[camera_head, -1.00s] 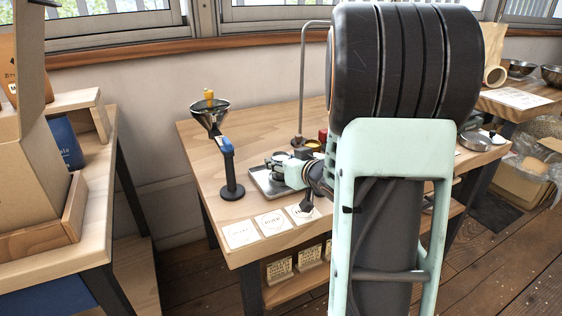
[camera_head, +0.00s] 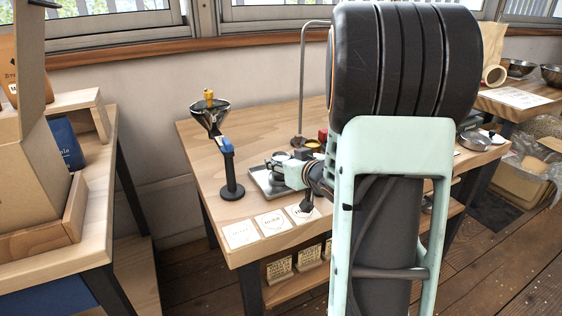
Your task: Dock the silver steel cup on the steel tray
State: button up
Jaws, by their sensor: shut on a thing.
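The steel tray (camera_head: 261,182) lies on the wooden bench left of my arm; its right part is hidden behind my gripper. My gripper (camera_head: 278,164) is over the tray, reaching in from the right. It is shut on a small silver thing, which looks like the silver steel cup (camera_head: 281,157). The cup is mostly covered by the fingers. From this view I cannot tell whether the cup's base touches the tray or is held just above it.
A black-and-blue stand with a dark funnel (camera_head: 229,170) stands left of the tray. White cards (camera_head: 271,222) lie along the bench's front edge. A thin metal post (camera_head: 302,80) rises behind the tray. My arm hides the bench's middle right.

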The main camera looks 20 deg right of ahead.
jog(key=shift+f+b, duration=0.5)
jog(key=shift+f, duration=0.05)
dwell(0.4)
jog(key=o, duration=0.9)
jog(key=shift+p+v, duration=1.85)
jog(key=shift+v, duration=2.35)
jog(key=shift+p+v, duration=0.55)
jog(key=shift+v, duration=0.75)
